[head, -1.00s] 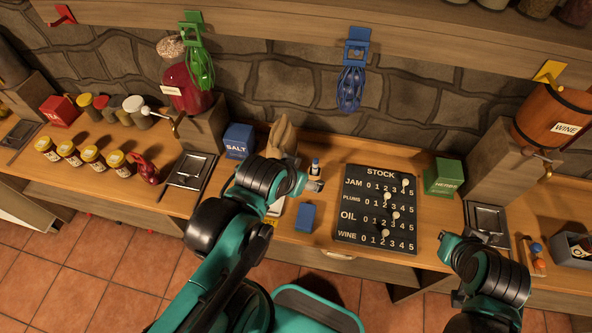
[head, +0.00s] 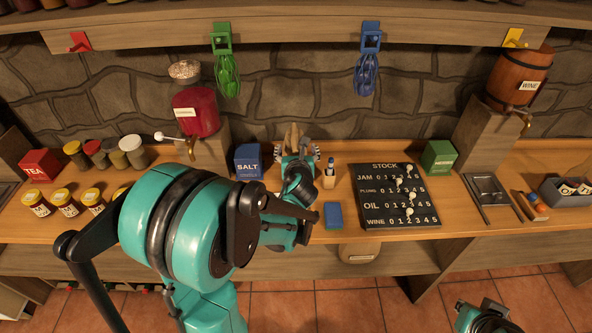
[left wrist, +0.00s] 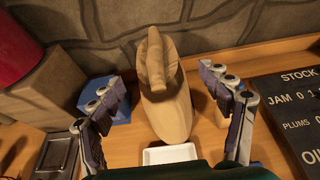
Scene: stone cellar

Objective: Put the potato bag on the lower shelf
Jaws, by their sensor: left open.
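The potato bag is a tan sack with a twisted, gathered top, standing upright on the counter against the stone wall. In the head view the bag (head: 293,135) is mostly hidden behind my left gripper (head: 296,158). In the left wrist view the whole front of the bag (left wrist: 168,105) shows between the two open fingers of my left gripper (left wrist: 163,88), with gaps on both sides. Part of my right arm (head: 480,318) shows at the bottom right edge, its jaws unclear. The lower shelf is under the counter (head: 200,262), mostly hidden by its front.
A blue salt box (head: 248,162) stands left of the bag, and a small bottle holder (head: 329,176) right of it. A white tray-like thing (left wrist: 168,154) lies in front. A blue block (head: 333,215) and the black stock board (head: 440,215) are further right.

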